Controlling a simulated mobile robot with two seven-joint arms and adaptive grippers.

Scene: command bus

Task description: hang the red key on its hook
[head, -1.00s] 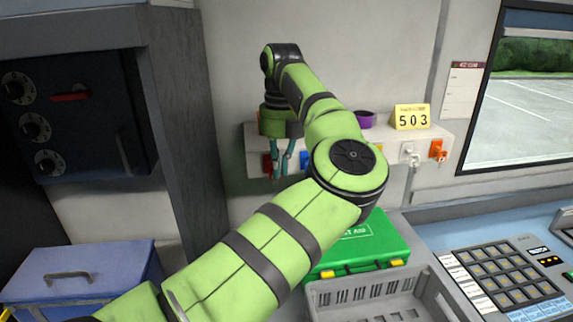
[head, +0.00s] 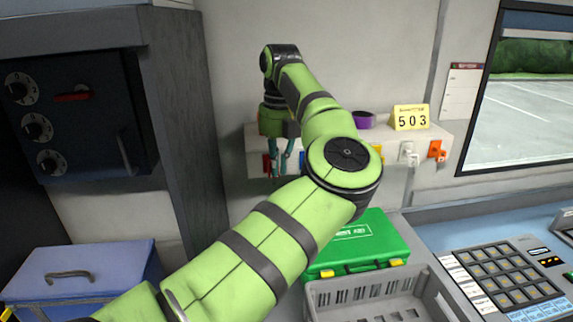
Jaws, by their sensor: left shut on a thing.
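My left gripper (head: 280,162) points down in front of the left end of the white shelf on the back wall. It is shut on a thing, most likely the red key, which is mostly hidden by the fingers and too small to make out. A red patch (head: 267,164) shows right beside the fingers, at the left end of the row of coloured hook plates; I cannot tell whether it is the hook plate or part of the key. My right gripper is not in view.
The shelf (head: 436,135) carries a yellow 503 sign (head: 411,117) and a purple roll (head: 363,120). White (head: 408,153) and orange (head: 437,150) tags are on its front. A green first aid case (head: 375,243) and grey crate (head: 385,285) stand below.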

